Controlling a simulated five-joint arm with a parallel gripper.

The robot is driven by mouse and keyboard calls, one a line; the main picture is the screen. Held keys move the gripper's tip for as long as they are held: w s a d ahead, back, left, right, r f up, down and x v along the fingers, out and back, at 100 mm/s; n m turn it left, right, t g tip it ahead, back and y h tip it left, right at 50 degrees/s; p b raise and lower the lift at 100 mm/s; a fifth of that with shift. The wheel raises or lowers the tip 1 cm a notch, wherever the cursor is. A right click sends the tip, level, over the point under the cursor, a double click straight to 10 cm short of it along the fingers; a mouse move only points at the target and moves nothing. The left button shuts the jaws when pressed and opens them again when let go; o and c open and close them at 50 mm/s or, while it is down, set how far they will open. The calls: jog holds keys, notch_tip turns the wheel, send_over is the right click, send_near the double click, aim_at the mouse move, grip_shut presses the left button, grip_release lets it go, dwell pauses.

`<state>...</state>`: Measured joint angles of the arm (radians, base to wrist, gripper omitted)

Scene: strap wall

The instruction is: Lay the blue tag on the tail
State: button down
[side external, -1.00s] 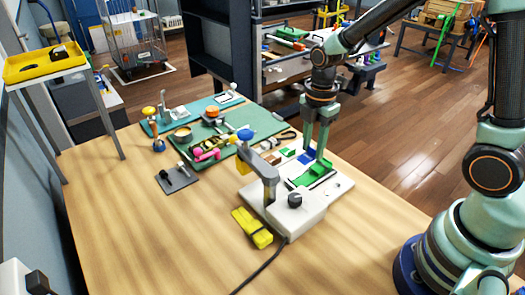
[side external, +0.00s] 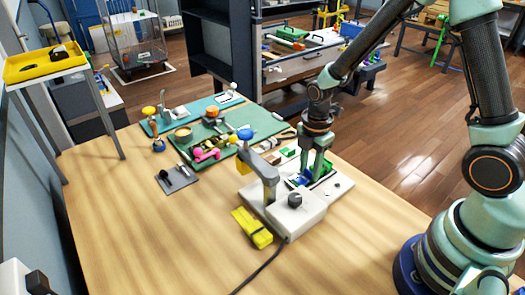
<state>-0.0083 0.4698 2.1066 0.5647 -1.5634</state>
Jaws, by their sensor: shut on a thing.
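The blue tag (side external: 302,180) is low over the white plate (side external: 338,190), at the tips of my gripper (side external: 307,176). My gripper points down and is shut on the tag; its fingers hide part of it. A green piece (side external: 326,167) shows beside and behind the fingers on the plate. I cannot make out the tail clearly; the strap there is mostly hidden by my gripper. Whether the tag touches what is under it cannot be told.
A white machine with a grey arm (side external: 266,170), a blue knob and a black dial stands just left of my gripper. A yellow pedal (side external: 252,228) and a black cable lie in front. Green mats (side external: 262,120) with tools lie behind. The table's front right is clear.

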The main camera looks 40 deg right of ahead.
jog(key=c, duration=0.5)
grip_release()
jog(key=shift+s+d+r+m+t, duration=0.1)
jog(key=shift+s+r+m+t, duration=1)
jog(key=shift+r+m, duration=2.3)
jog(key=shift+s+r+m+t, duration=0.75)
jog(key=shift+s+r+m, duration=0.65)
jog(key=shift+r+m, duration=1.95)
jog(key=shift+s+d+r+m+t, duration=0.1)
jog(key=shift+s+r+m+t, duration=1)
jog(key=shift+r+m, duration=2.25)
notch_tip(320, 180, up, 2)
jog(key=shift+s+r+n, duration=0.1)
jog(key=shift+s+n, duration=0.05)
jog(key=shift+n, duration=0.95)
